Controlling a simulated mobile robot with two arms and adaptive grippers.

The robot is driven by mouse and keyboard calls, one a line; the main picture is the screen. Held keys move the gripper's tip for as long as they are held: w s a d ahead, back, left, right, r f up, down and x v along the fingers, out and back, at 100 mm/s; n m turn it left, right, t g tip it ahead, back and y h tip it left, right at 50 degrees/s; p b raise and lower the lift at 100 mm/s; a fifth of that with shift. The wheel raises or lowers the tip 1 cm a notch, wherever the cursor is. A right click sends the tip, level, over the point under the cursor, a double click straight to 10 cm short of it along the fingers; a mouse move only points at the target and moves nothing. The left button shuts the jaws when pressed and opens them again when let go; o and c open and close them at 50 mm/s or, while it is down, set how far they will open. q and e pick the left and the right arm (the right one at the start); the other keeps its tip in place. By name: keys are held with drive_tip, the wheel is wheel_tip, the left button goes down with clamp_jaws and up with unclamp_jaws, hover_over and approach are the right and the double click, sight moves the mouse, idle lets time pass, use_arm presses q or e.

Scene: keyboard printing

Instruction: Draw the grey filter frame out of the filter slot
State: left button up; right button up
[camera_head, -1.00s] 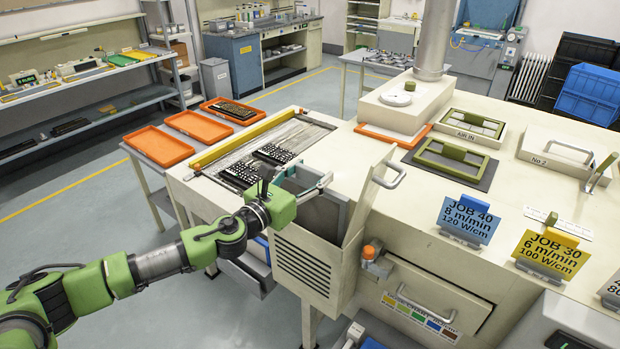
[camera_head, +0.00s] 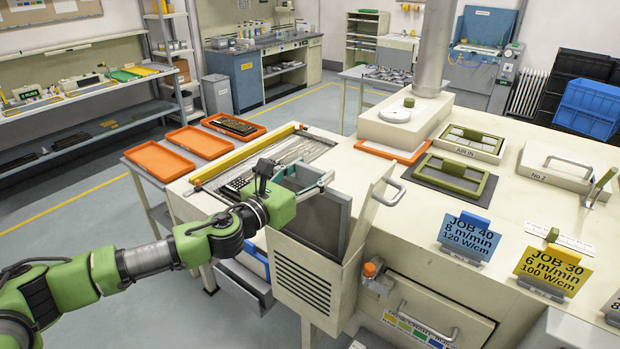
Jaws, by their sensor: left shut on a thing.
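The grey filter frame (camera_head: 322,217) stands upright, with a dark mesh face, at the open top of the pale filter slot housing (camera_head: 305,272). Its lower part is hidden inside the housing. My left gripper (camera_head: 297,181) comes in from the left and is shut on the frame's upper part; the gripper's body partly hides the grip. The housing's pale lid (camera_head: 372,212) stands open to the right of the frame. My right gripper is out of view.
A keyboard panel (camera_head: 236,188) lies on the machine bed behind my left gripper, partly covered. Orange trays (camera_head: 160,159) stand to the left. An orange-capped knob (camera_head: 371,269) juts out at the right of the housing. Job cards (camera_head: 468,238) stand further right.

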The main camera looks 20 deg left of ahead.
use_arm(q)
drive_tip(key=shift+r, duration=0.5)
